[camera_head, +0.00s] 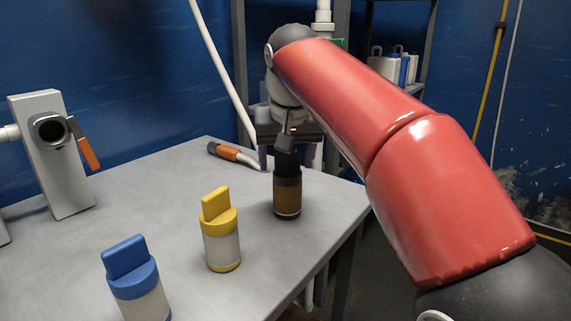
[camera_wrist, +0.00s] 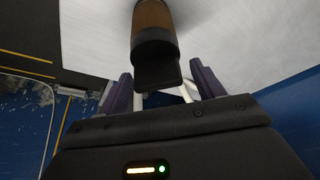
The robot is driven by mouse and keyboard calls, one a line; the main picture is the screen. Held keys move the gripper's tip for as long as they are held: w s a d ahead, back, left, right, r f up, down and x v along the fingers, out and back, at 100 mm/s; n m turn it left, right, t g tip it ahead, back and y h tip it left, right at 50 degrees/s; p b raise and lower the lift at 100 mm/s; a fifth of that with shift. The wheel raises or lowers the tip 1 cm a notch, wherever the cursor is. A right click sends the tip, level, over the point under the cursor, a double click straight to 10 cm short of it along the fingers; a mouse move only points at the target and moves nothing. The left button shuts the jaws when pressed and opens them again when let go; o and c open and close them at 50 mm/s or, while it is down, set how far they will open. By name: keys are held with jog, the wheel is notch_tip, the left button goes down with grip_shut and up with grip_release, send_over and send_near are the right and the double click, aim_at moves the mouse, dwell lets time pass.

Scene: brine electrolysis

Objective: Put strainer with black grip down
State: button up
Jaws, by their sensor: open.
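The strainer with the black grip (camera_head: 287,196) has a brown body and stands upright on the grey table (camera_head: 180,185), near its right edge. Its brown body (camera_wrist: 153,20) and black grip also show at the top middle of the wrist view. My gripper (camera_head: 288,152) is over the strainer, pointing down at it. In the wrist view my gripper (camera_wrist: 161,72) is open, with one purple finger on each side of the black grip and a visible gap to each. My arm hides part of the scene behind it.
A yellow-gripped strainer (camera_head: 221,235) and a blue-gripped one (camera_head: 137,280) stand to the left. An orange-handled tool (camera_head: 230,153) lies behind. A grey valve post (camera_head: 55,165) with an orange lever stands far left. Shelves with jugs (camera_head: 392,67) are beyond the table.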

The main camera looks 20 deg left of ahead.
aim_at(293, 178)
jog(key=p+v, duration=0.2)
jog(key=v, duration=0.7)
jog(key=shift+d, duration=0.1)
jog(key=s+d+f+m, duration=0.1)
jog(key=s+d+f, duration=0.35)
jog(key=d, duration=0.35)
jog(key=s+d+f+m+t+h, duration=0.1)
jog(key=s+d+f, duration=0.2)
jog(key=d+f, duration=0.35)
jog(key=s+d+f+m, duration=0.1)
jog(key=s+d+f, duration=0.25)
jog(key=d, duration=0.55)
jog(key=s+d+f+m, duration=0.1)
jog(key=s+d+f, duration=0.4)
jog(key=f, duration=0.6)
jog(key=s, duration=0.2)
jog(key=shift+s+m+t+h, duration=0.3)
jog(key=shift+r, duration=0.1)
